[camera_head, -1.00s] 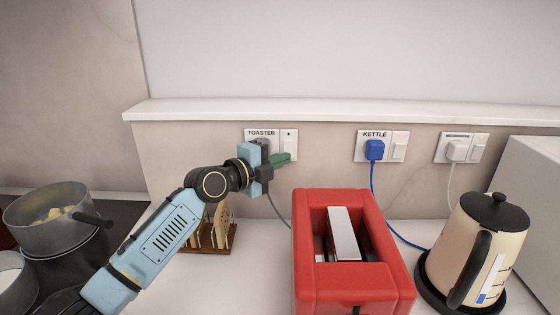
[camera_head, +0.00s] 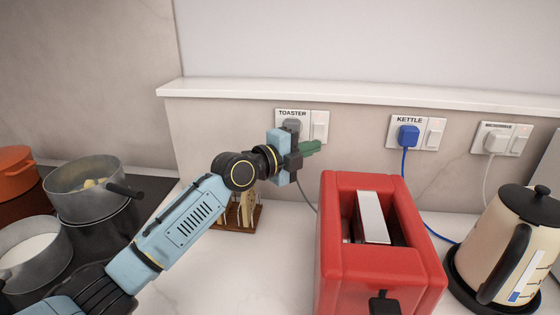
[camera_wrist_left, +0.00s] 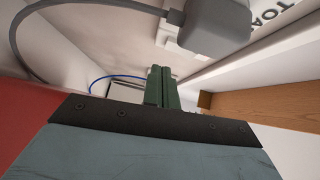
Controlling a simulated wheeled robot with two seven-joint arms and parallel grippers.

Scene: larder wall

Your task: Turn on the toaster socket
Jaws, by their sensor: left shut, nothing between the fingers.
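The toaster socket (camera_head: 307,138) is a white wall plate labelled TOASTER. A grey plug (camera_head: 291,126) sits in its left half, and its white rocker switch (camera_head: 320,127) is on the right. The plate around the switch looks faintly pinkish, with no dark mark. My left gripper (camera_head: 310,147) is shut and empty, its green fingertips just below the switch in the picture; I cannot tell whether they touch the wall. In the left wrist view the shut fingers (camera_wrist_left: 161,86) point at the wall, with the grey plug (camera_wrist_left: 216,27) above them. My right gripper is not in view.
A red toaster (camera_head: 336,250) stands on the counter close to the right of my left gripper. A kettle socket (camera_head: 417,146) with a blue plug and another socket (camera_head: 497,156) are further right. A cream kettle (camera_head: 500,245), a wooden rack (camera_head: 240,226) and pots (camera_head: 85,190) stand around.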

